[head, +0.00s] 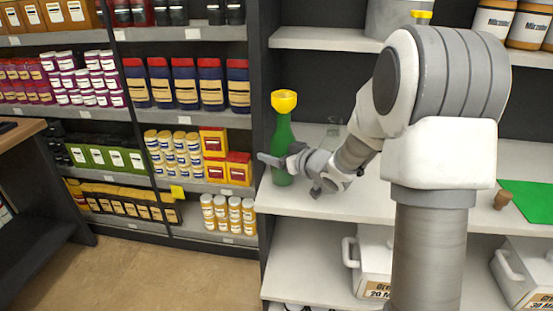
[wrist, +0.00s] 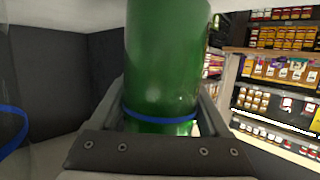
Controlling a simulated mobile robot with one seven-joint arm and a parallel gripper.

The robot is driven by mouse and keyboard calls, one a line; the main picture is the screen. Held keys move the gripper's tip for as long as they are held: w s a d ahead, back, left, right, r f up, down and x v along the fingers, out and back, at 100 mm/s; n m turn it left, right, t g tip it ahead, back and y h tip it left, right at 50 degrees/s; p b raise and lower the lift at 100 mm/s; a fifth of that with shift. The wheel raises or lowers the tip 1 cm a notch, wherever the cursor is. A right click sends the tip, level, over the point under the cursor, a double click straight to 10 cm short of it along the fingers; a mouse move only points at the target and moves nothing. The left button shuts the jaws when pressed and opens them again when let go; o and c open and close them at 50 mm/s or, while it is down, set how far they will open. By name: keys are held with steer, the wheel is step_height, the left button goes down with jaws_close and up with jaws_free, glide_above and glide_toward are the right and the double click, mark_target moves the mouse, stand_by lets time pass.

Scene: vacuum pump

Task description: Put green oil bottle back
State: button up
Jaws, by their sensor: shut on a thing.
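The green oil bottle (head: 283,135), with a yellow funnel-shaped top (head: 284,101), is upright at the left end of a white shelf. My gripper (head: 280,161) is shut on its lower part. In the wrist view the green bottle (wrist: 165,60) fills the space between the fingers, with a blue band around its lower part.
The white shelf (head: 410,198) has a clear glass (head: 333,128), a small brown stopper (head: 503,199) and a green sheet (head: 528,201). A dark upright panel stands just left of the bottle. White containers (head: 372,262) sit below. Stocked shelves line the left.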

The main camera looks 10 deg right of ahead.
steer(key=shift+f, duration=0.25)
steer(key=shift+f, duration=0.1)
steer(key=shift+f, duration=0.15)
steer(key=o, duration=1.4)
steer(key=shift+o, duration=0.2)
